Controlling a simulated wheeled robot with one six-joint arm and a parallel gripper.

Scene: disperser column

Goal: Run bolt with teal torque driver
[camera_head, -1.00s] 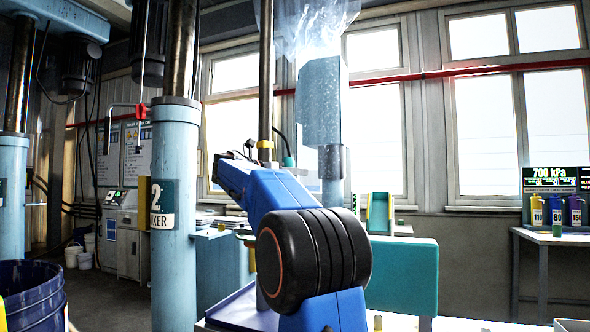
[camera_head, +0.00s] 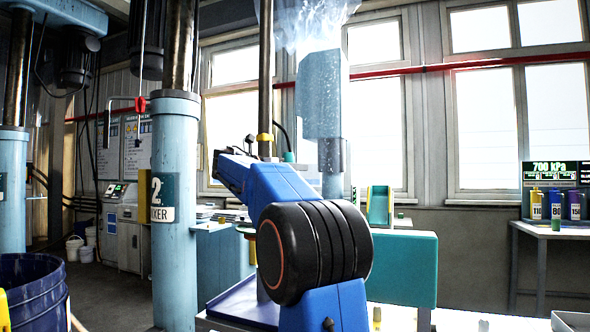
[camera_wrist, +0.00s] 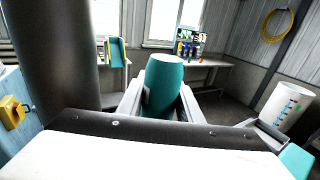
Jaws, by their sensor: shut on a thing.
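The teal torque driver (camera_wrist: 165,82) stands out between the fingers of my gripper (camera_wrist: 163,103) in the wrist view. It is a smooth teal cylinder, slightly tapered, and the fingers are shut on its sides. Its lower end is hidden behind the white gripper body. In the head view my blue arm with its black round joint fills the middle, and I cannot make out the driver or the fingertips there. I cannot identify the bolt in either view.
A light-blue column (camera_head: 174,230) marked 2 stands left of my arm, with a dark blue bucket (camera_head: 35,292) at lower left. A teal panel (camera_head: 410,270) is right of my arm. A side table (camera_head: 560,231) with coloured canisters (camera_head: 556,204) stands at far right.

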